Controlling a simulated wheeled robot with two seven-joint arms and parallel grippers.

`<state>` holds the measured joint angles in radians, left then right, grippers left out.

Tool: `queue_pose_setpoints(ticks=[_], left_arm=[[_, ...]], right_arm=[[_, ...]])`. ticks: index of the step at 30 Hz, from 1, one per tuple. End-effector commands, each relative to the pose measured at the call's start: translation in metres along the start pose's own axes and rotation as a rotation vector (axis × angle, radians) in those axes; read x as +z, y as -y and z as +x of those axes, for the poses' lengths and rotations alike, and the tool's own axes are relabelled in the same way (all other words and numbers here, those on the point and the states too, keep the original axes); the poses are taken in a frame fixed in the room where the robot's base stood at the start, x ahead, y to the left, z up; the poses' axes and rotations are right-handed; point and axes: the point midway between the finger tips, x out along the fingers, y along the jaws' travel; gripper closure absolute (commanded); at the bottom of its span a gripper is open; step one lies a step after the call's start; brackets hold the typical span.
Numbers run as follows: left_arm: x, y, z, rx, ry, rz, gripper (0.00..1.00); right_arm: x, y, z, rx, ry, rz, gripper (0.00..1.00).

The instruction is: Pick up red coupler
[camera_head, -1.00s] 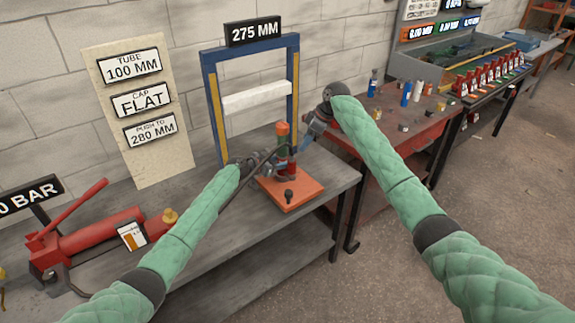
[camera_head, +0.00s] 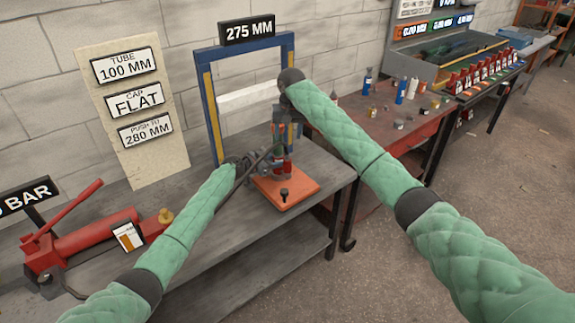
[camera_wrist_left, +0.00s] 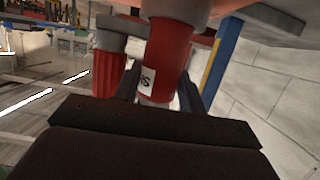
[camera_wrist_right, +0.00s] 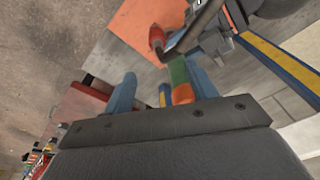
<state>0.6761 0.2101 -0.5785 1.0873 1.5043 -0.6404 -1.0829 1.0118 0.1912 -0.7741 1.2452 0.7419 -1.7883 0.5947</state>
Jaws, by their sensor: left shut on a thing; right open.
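A red cylinder (camera_wrist_left: 168,55) with a white label stands on an orange base plate (camera_head: 287,194). My left gripper (camera_head: 268,160) is shut around this cylinder. A ribbed red piece (camera_wrist_left: 108,75), which looks like the red coupler, sits beside the cylinder on a grey side fitting. What looks like the same coupler shows in the right wrist view (camera_wrist_right: 157,38), near a dark hose. My right gripper (camera_wrist_right: 163,88) is open above. A green section (camera_wrist_right: 179,72) with an orange end (camera_wrist_right: 183,94) lies between its fingers, nearer the right one. Grippers partly hide the coupler in the head view.
A blue press frame (camera_head: 212,110) with a white crossbar (camera_head: 248,97) stands behind the base plate. A red pump (camera_head: 90,240) lies at the left of the grey bench (camera_head: 215,235). A red side table (camera_head: 425,125) with small parts stands to the right.

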Motion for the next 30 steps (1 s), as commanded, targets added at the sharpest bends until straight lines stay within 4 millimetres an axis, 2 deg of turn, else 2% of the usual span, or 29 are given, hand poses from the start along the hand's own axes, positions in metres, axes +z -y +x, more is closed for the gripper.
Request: queue_pose_setpoints(ticks=[6, 11, 22, 30], left_arm=[[0.0, 0.001, 0.0, -0.001, 0.0, 0.0, 1.0], [0.0, 0.001, 0.0, -0.001, 0.0, 0.0, 1.0], [0.0, 0.001, 0.0, -0.001, 0.0, 0.0, 1.0], [0.0, 0.001, 0.0, -0.001, 0.0, 0.0, 1.0]], right_arm=[[0.0, 0.006, -0.005, 0.055, -0.016, 0.168, 0.43], [0.0, 0.007, -0.003, 0.071, -0.022, 0.218, 0.43], [-0.001, 0.003, 0.048, 0.073, -0.022, 0.224, 0.43], [-0.001, 0.002, 0.064, 0.071, -0.023, 0.223, 0.43]])
